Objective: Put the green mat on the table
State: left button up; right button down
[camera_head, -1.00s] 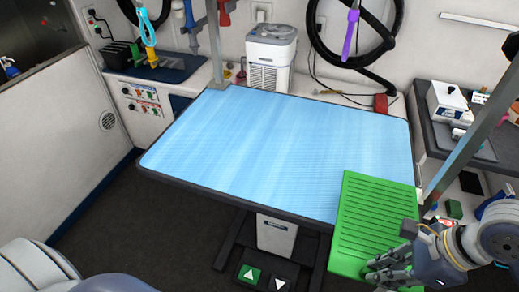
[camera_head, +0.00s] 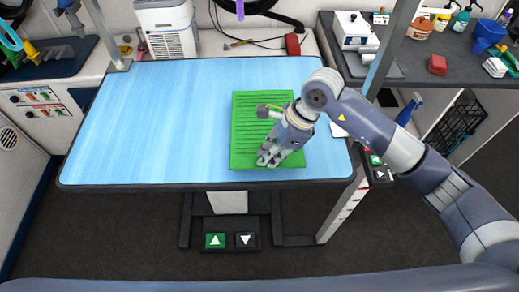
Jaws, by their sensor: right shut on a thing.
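The green mat (camera_head: 250,135) is a flat, ribbed rectangle. In the head view it appears over the right part of the blue-topped table (camera_head: 150,120), its near edge close to the table's front edge. I cannot tell whether it rests fully on the top or is held just above it. My right gripper (camera_head: 268,158) is at the mat's right part, near its front edge, shut on the mat. The fingers and wrist hide part of the mat. My left gripper is not in view.
A counter (camera_head: 455,65) with bottles and boxes stands at the back right. A white machine (camera_head: 168,28) stands behind the table. A post (camera_head: 104,30) rises at the table's back left corner. The left and middle of the tabletop are clear.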

jog(key=shift+w+a+r, duration=0.1)
jog(key=shift+w+a, duration=0.35)
jog(key=shift+a, duration=0.3)
jog(key=shift+w+a, duration=0.2)
jog(key=shift+a, duration=0.1)
jog(key=shift+a+f+p, duration=0.1)
jog(key=shift+f+p, duration=0.35)
jog(key=shift+p, duration=0.05)
notch_tip(320, 180, down, 2)
jog(key=shift+f+p, duration=0.15)
jog(key=shift+p, duration=0.6)
jog(key=shift+w+f, duration=0.1)
jog(key=shift+f, duration=0.2)
jog(key=c, duration=1.6)
grip_release()
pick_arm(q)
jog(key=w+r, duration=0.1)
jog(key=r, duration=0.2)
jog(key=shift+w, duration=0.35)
